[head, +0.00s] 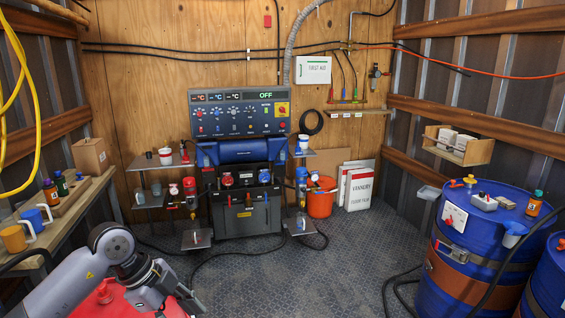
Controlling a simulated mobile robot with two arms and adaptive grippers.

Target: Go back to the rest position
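My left arm comes in from the lower left. Its grey gripper (190,303) is low in the picture, in front of the floor and a red surface. It points to the lower right and holds nothing that I can make out. Its fingers are small and partly merged, so I cannot tell whether they are open. My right gripper is not in view.
A spray-foam machine (240,118) with a lit panel stands at the back wall. A workbench (75,213) with mugs and bottles is at left. Blue drums (460,285) stand at right, an orange bucket (320,203) at back. The middle floor (300,275) is mostly clear, with cables.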

